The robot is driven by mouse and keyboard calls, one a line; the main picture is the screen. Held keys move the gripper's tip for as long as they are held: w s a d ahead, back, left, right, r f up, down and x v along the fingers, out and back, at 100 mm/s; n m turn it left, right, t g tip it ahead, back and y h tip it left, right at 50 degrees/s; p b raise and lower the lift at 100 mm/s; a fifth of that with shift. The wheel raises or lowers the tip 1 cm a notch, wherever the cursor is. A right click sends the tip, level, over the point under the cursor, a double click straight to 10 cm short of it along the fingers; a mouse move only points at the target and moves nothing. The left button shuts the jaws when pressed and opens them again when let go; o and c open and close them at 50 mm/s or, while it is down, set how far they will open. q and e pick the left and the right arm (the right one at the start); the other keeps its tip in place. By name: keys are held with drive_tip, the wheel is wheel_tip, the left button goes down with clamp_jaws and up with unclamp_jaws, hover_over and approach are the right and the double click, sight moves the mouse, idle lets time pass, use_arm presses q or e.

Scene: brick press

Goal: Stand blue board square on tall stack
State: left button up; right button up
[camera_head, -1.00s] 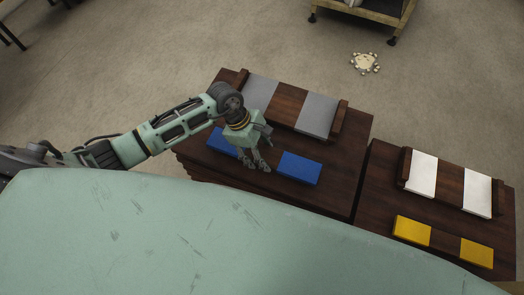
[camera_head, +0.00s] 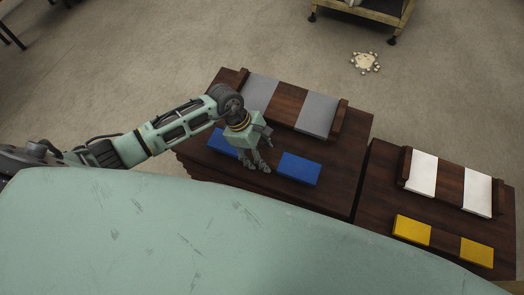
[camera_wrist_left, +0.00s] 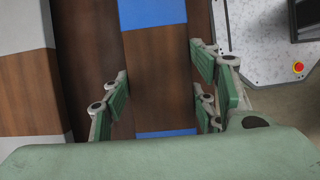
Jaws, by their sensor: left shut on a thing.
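The blue board (camera_head: 299,168) is a flat board with two blue ends and a dark brown middle. It lies on the front part of the left dark wooden stack (camera_head: 340,190). My left gripper (camera_head: 257,160) reaches down over the board's middle and is shut on it. In the left wrist view the fingers (camera_wrist_left: 158,100) stand on both sides of the brown middle of the blue board (camera_wrist_left: 150,12), one blue end above and the other partly hidden below. My right gripper is not in view.
A grey-ended board (camera_head: 318,114) lies behind, between two dark end blocks. A lower-looking stack to the right carries a white-ended board (camera_head: 421,174) and a yellow-ended board (camera_head: 411,230). A wheeled cart (camera_head: 372,14) stands on the open floor behind.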

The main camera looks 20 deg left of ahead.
use_arm(q)
drive_tip(key=shift+f, duration=0.25)
drive_tip(key=o, duration=1.1)
drive_tip(key=shift+c, duration=0.2)
drive_tip(key=shift+o, duration=0.4)
drive_tip(key=v, duration=1.2)
